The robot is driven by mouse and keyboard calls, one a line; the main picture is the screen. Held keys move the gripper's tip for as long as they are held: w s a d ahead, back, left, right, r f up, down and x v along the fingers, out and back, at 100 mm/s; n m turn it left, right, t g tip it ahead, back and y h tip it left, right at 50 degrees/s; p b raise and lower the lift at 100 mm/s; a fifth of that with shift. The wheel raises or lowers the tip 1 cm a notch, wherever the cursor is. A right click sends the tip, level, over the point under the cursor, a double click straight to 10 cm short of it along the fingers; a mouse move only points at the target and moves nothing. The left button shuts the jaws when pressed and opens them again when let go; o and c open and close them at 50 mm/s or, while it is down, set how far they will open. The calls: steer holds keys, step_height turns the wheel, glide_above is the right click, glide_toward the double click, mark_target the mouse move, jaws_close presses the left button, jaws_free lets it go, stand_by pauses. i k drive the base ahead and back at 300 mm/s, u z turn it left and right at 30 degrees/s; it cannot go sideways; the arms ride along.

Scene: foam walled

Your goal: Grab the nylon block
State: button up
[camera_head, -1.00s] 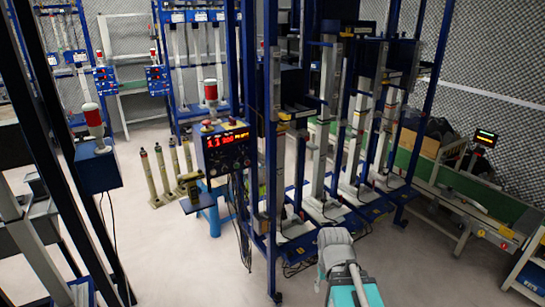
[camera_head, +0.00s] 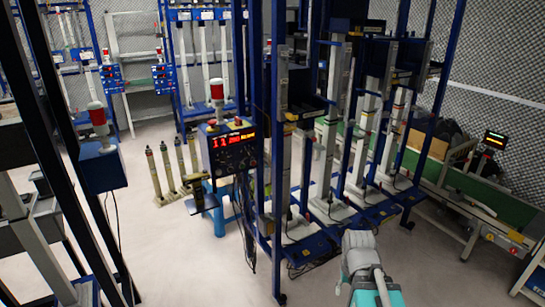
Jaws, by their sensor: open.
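I cannot make out a nylon block anywhere in the head view. Part of my own arm (camera_head: 366,270), grey and teal, shows at the bottom right of centre. It is in front of the blue-framed test rig (camera_head: 312,262), over the pale floor. My gripper's fingers cannot be seen, so nothing shows of what they are near.
A control box with a red display (camera_head: 228,148) and red-white lamp stands at the centre. Blue posts rise beside it. A green conveyor (camera_head: 470,192) runs along the right. A dark-framed rack fills the left edge. Pale floor (camera_head: 185,245) is clear between them.

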mark_target(267, 152)
steer(key=z, duration=0.05)
steer(key=i, duration=0.95)
steer(key=u, duration=0.1)
